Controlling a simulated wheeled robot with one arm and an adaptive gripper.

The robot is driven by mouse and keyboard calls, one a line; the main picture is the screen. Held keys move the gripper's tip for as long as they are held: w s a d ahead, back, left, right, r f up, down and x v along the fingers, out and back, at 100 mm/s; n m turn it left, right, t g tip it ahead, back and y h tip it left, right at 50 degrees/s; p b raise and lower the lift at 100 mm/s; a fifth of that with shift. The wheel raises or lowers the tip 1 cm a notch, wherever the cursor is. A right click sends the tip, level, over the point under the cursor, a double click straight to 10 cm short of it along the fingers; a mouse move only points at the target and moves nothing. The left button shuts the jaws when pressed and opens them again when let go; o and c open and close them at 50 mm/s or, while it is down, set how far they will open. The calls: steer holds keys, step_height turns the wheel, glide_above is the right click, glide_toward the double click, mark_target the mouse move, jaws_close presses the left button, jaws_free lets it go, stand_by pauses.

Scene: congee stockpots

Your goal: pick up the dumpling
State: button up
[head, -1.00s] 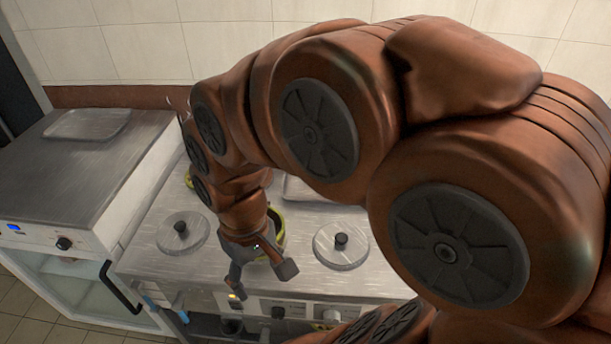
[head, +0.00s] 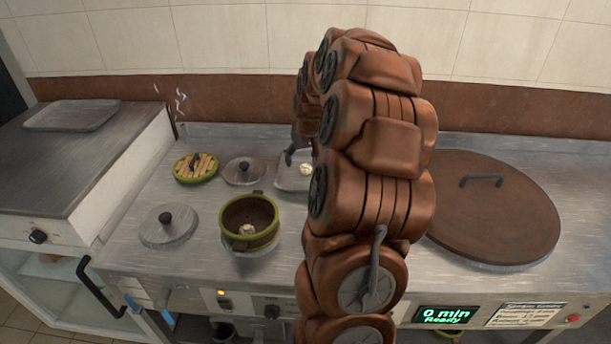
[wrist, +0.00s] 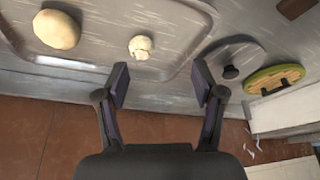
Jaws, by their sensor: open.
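A small, pale, pleated dumpling (wrist: 140,47) lies on a shallow metal tray (wrist: 95,62) in the wrist view. A larger, smooth, round bun (wrist: 57,29) lies on the same tray to its left. A small white piece (head: 306,169) shows on the tray (head: 290,184) in the head view, partly beside my arm. I cannot tell which of the two it is. My gripper (wrist: 160,88) is open and empty. In the wrist view, the dumpling appears just beyond the fingertips, apart from them. In the head view, my arm mostly hides the gripper.
A green-rimmed pot (head: 249,222) with a pale piece inside stands left of my arm. A brown wall band (head: 215,100) runs behind.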

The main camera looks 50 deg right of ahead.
mark_target(307, 167)
steer(key=shift+d+f, duration=0.3)
steer(key=shift+d, duration=0.3)
steer(key=shift+d+f, duration=0.3)
steer(key=shift+d, duration=0.3)
steer(key=shift+d+p+x, duration=0.25)
steer(key=shift+x, duration=1.6)
steer(key=shift+d+p+x, duration=0.2)
steer(key=shift+p+x, duration=0.05)
steer(key=shift+x, duration=1.65)
steer(key=shift+r, duration=0.1)
steer(key=c, duration=1)
